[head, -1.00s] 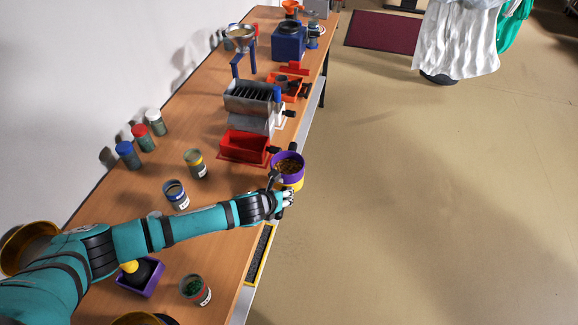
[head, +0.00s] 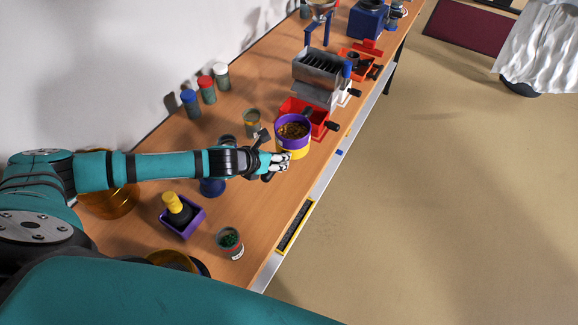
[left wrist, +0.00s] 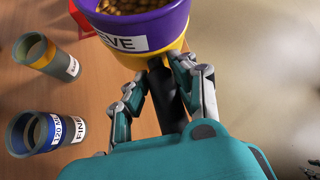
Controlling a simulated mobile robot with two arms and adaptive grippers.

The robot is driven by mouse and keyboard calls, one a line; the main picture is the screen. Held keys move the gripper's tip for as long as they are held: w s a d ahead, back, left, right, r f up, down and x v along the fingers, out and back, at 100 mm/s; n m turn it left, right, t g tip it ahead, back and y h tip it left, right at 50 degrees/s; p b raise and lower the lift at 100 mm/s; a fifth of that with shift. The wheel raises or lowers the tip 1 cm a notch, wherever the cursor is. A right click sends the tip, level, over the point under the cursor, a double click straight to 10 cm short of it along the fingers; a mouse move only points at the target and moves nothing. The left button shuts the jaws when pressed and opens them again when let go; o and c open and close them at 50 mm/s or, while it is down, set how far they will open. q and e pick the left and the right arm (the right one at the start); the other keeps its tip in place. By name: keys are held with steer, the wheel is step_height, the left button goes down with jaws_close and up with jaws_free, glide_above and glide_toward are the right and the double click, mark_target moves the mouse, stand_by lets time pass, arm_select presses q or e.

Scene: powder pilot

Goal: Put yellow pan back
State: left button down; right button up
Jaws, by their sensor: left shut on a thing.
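The yellow pan (head: 293,154) sits beneath a purple sieve (head: 306,139) filled with brownish grains. In the left wrist view, the sieve (left wrist: 165,28) carries a white label, and the pan's yellow side (left wrist: 150,58) shows below it. My left gripper (head: 276,161) is shut on the pan's black handle (left wrist: 168,100). The pan and sieve are level, near the table's front edge, in front of the red box (head: 292,104). I cannot tell whether the pan touches the table.
A grey mill (head: 320,70) stands behind the red box. Labelled jars, including a yellow-banded one (head: 252,124), stand left of the pan. A purple tray (head: 187,222) holds a dark, yellow-topped thing. The table (head: 265,205) is clear in front of my gripper.

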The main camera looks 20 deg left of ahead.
arm_select(q)
steer(key=shift+s+a+r, duration=0.25)
steer(key=shift+a+r, duration=0.05)
steer(key=shift+a, duration=0.1)
steer(key=shift+s+a+f, duration=0.1)
steer(key=shift+f, duration=0.25)
step_height(320, 180, down, 5)
steer(key=shift+r, duration=0.1)
steer(key=shift+f, duration=2.1)
steer(key=shift+f, duration=0.1)
steer(key=c, duration=1.1)
jaws_free()
